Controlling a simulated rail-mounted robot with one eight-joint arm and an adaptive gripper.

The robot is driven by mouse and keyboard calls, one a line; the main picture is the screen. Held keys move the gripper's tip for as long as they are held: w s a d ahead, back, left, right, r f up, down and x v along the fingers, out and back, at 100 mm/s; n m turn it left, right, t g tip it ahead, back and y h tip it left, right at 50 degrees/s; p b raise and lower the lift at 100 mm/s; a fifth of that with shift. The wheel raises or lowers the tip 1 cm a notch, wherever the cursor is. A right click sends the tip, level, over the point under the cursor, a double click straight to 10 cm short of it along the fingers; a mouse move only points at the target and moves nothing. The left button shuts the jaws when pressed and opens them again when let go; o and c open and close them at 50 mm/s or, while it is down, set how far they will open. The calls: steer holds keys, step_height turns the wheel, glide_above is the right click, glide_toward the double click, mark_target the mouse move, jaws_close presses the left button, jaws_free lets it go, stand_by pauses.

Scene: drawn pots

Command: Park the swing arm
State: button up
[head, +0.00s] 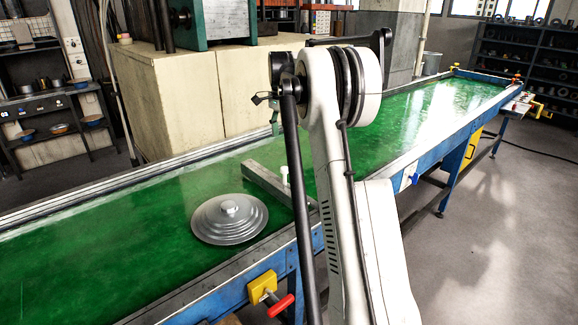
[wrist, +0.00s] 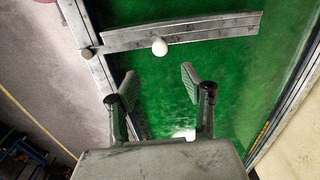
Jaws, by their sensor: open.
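The swing arm (head: 262,181) is a grey metal bar lying across the green belt, with a white knob (head: 284,173) standing on it. In the wrist view the bar (wrist: 195,30) runs from a round pivot (wrist: 86,53) at the left rail out over most of the belt, and its free end stops short of the right rail. The white knob (wrist: 159,46) is seen from above there. My gripper (wrist: 157,82) is open and empty over the belt, its fingers apart from the bar and knob. In the head view my arm hides the near end of the bar.
A grey stepped disc (head: 229,219) lies on the green belt (head: 110,245), left of the bar. A yellow bracket with a red handle (head: 279,304) sticks out from the near blue frame. A pale block (head: 190,95) stands behind the belt. The far belt is clear.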

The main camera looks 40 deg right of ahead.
mark_target(285, 167)
steer(key=f, duration=0.4)
steer(key=f+p, duration=0.1)
steer(key=f, duration=0.4)
steer(key=d+f, duration=0.1)
steer(key=f, duration=0.4)
steer(key=shift+d+f, duration=0.1)
steer(key=shift+f, duration=0.1)
jaws_close()
